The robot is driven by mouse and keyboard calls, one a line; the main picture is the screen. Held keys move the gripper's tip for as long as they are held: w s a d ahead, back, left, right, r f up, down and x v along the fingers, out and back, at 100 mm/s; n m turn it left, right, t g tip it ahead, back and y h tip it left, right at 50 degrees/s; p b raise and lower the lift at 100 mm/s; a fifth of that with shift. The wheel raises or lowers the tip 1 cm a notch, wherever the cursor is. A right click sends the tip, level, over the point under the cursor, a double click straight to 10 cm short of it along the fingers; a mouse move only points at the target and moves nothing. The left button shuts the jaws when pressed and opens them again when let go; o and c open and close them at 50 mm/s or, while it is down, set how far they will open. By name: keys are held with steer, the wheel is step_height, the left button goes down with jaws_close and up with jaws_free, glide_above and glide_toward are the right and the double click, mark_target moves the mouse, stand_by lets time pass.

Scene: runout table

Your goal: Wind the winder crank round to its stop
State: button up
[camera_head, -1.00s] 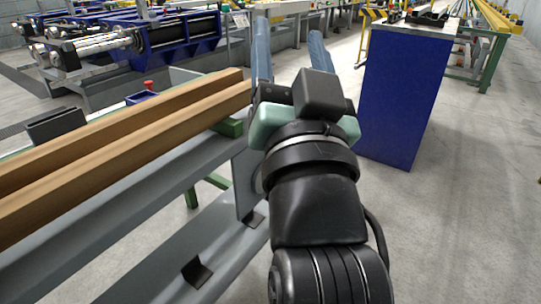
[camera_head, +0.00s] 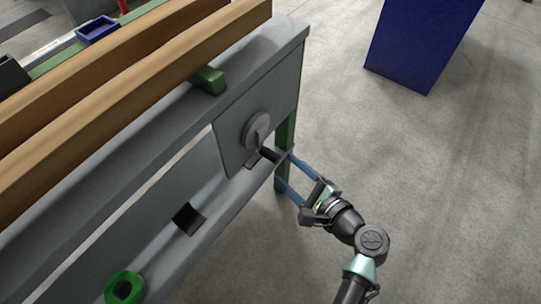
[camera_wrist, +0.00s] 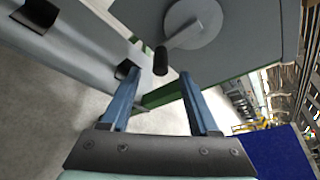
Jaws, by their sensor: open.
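The winder crank is a round grey disc (camera_head: 257,129) on a grey plate at the table's right end; the disc also shows in the wrist view (camera_wrist: 201,20). A short arm on it carries a dark handle (camera_wrist: 160,61), which points toward my gripper. The handle also shows in the head view (camera_head: 269,154). My gripper (camera_head: 284,168) is open, with its two blue fingers pointing at the crank. In the wrist view the handle's end lies between the fingertips (camera_wrist: 160,74), apart from both; whether it is inside their reach I cannot tell.
Long wooden beams (camera_head: 130,90) lie on the grey runout table (camera_head: 300,40). A dark bracket (camera_head: 188,218) and a green ring (camera_head: 124,288) are on its front. A green leg (camera_head: 284,135) stands close behind the fingers. The floor toward the blue cabinet (camera_head: 420,45) is clear.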

mark_target(277, 161)
steer(key=b+x, duration=0.2)
steer(key=x, duration=0.6)
steer(key=shift+r, duration=0.1)
steer(key=shift+d, duration=0.1)
jaws_close()
stand_by(1.0)
